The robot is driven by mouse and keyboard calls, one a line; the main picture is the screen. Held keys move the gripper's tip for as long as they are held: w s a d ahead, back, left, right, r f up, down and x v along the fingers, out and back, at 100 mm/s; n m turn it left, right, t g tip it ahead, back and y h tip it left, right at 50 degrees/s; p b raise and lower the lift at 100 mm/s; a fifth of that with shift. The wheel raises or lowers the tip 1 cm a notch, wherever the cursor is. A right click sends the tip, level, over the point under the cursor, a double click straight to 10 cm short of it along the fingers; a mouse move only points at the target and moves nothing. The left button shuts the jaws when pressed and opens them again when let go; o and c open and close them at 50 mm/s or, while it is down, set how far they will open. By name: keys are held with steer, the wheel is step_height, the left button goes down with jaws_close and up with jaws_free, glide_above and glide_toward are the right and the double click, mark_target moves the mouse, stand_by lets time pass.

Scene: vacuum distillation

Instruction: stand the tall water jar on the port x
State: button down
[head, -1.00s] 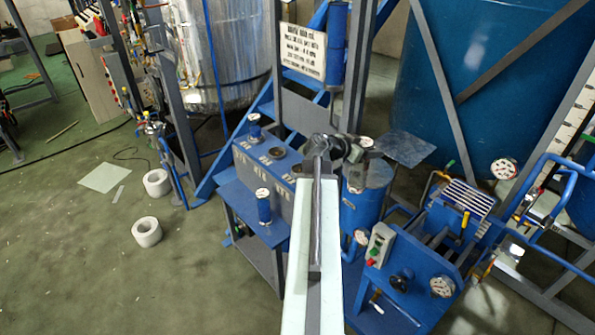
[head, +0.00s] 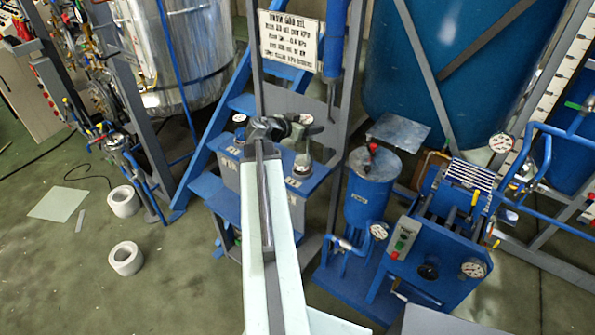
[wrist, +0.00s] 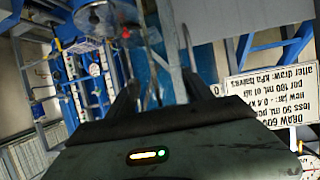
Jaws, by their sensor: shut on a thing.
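My gripper (head: 287,126) is shut at the end of my long pale arm, above the right end of the blue console. The tall jar (head: 303,147) appears to be in it, upright, with a pale round gauge at its top. The jaws hide part of the jar. Its lower end is close to the console (head: 318,178), but I cannot tell whether it touches. My arm hides the middle of the console. The port labels are too small to read, so I cannot single out port x. The wrist view shows the dark fingers (wrist: 152,88), with the jar unclear between them.
A blue tank (head: 365,195) with a red-knobbed lid stands right of the console. A gauge-topped jar (head: 239,128) stands at its left. A sign (head: 289,40) and a blue cylinder (head: 337,38) are on the frame behind. A lower shelf (head: 213,192) sits in front.

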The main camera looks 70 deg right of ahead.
mark_target(297, 153)
steer(key=shift+m+g, duration=0.4)
steer(key=w+a+f+b, duration=0.1)
steer(key=f+b, duration=0.2)
steer(key=a+f+b, duration=0.1)
steer(key=f+b, duration=0.2)
steer(key=w+a+f+b, duration=0.1)
steer(key=f+b, duration=0.3)
steer(key=shift+w+a, duration=0.35)
steer(key=shift+w+a+f, duration=0.1)
steer(key=shift+a, duration=0.1)
steer(key=shift+d, duration=0.35)
steer(key=d+f+b, duration=0.2)
steer(key=d, duration=0.5)
steer(key=w+d+f+b, duration=0.1)
steer(key=d+f+b, duration=0.2)
steer(key=d, duration=0.5)
steer(key=shift+w, duration=0.3)
steer(key=shift+c, duration=2.1)
jaws_free()
steer(key=shift+d, duration=0.1)
steer(key=shift+r, duration=0.2)
